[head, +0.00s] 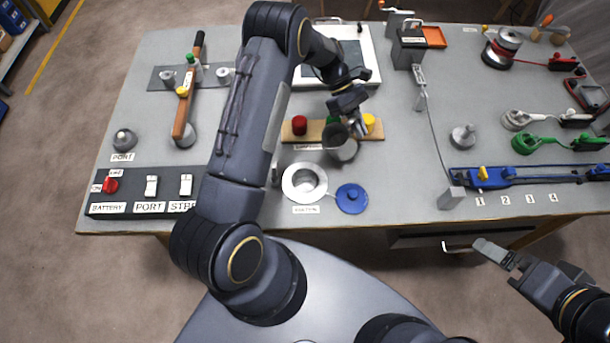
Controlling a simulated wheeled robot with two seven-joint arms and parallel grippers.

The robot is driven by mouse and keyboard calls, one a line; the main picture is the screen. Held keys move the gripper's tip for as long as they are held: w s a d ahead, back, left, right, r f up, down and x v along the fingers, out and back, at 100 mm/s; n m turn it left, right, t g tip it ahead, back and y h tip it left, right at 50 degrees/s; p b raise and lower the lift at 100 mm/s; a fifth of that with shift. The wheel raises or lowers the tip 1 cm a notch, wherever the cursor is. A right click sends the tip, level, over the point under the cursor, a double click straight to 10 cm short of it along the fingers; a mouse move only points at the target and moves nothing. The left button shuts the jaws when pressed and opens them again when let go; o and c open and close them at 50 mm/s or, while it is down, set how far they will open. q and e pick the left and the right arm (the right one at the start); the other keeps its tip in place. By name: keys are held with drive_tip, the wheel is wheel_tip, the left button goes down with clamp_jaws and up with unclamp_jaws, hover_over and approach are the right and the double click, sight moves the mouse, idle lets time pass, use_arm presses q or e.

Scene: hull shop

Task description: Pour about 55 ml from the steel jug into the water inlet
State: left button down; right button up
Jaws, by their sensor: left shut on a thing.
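The steel jug (341,147) is a grey metal cylinder in the middle of the bench. My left gripper (356,127) is shut on it at its far side. The jug is in front of a wooden strip with coloured caps, and looks slightly tilted; I cannot see its contents or any stream. The water inlet (291,184) is a pale round ring with a steel opening, nearer to me and left of the jug. A blue round cap (351,198) lies just right of the inlet. My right gripper (497,250) is off the bench's front edge, apart from everything; its jaw gap is unclear.
The wooden strip (374,136) bears red, green and yellow caps. A black switch panel (128,187) is at the front left. A lever (186,112) stands behind it. A blue rail (520,178) and coiled cables are at the right. Bench (410,190) is clear right of the cap.

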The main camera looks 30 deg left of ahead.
use_arm(q)
drive_tip(key=shift+w+d+f+g, duration=0.15)
drive_tip(key=shift+w+f+g, duration=0.15)
drive_tip(key=shift+f+g, duration=0.1)
drive_tip(key=shift+w+d+f+n+g+y+b, duration=0.15)
drive_tip(key=shift+w+f+n+g+b, duration=0.1)
drive_tip(key=shift+f+b, duration=0.25)
drive_tip(key=shift+w+a+f+n+g+y+b, duration=0.15)
drive_tip(key=shift+f+n+g+b, duration=0.15)
drive_tip(key=shift+b, duration=0.25)
drive_tip(key=shift+w+d+g+b, duration=0.15)
drive_tip(key=shift+w+g+b, duration=0.1)
drive_tip(key=shift+g+b, duration=0.15)
drive_tip(key=shift+w+n+g+b, duration=0.1)
drive_tip(key=shift+n+g+b, duration=0.15)
drive_tip(key=shift+n+b, duration=0.2)
drive_tip(key=shift+r, duration=0.1)
